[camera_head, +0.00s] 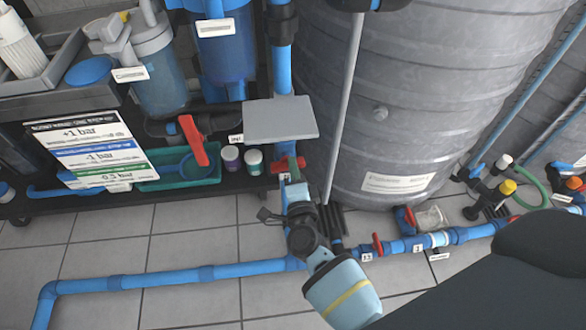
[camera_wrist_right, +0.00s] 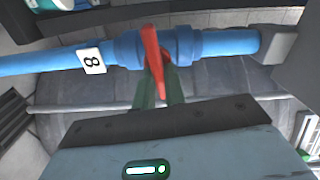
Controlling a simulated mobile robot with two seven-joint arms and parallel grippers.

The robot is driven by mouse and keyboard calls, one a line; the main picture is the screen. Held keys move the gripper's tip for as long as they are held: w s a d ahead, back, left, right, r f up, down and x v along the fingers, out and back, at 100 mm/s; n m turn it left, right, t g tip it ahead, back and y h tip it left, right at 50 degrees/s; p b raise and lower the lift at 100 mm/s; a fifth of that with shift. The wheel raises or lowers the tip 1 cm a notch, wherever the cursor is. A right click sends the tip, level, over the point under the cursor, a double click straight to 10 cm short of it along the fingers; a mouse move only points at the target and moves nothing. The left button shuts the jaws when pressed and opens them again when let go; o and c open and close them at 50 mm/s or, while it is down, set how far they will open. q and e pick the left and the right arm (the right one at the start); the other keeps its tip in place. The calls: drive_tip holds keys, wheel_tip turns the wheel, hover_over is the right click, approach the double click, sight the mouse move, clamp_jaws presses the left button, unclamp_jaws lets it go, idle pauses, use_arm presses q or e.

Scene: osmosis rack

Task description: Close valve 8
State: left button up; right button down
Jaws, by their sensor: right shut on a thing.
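Valve 8 has a red handle (camera_wrist_right: 153,62) on a blue pipe (camera_wrist_right: 225,43), beside a white tag marked 8 (camera_wrist_right: 91,61) in the right wrist view. The handle lies across the pipe. My right gripper (camera_wrist_right: 160,88) has its green fingers on either side of the handle's near end, shut on it. In the head view, the red handle (camera_head: 279,166) shows at the upright blue pipe, below a grey plate, and my right gripper (camera_head: 293,172) reaches it from below. The fingers partly hide the handle there. My left gripper is not in view.
A large grey tank (camera_head: 400,110) stands right of the valve, with a thin grey pole before it. A grey plate (camera_head: 281,118) juts out just above the valve. Another red valve handle (camera_head: 194,140) is to the left. A blue floor pipe (camera_head: 180,278) crosses the tiles.

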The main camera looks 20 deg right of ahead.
drive_tip(key=shift+f+m, duration=0.2)
drive_tip(key=shift+m, duration=0.5)
drive_tip(key=c, duration=1.5)
unclamp_jaws()
drive_tip(key=shift+o, duration=0.2)
drive_tip(key=p+v, duration=0.1)
drive_tip(key=v, duration=0.7)
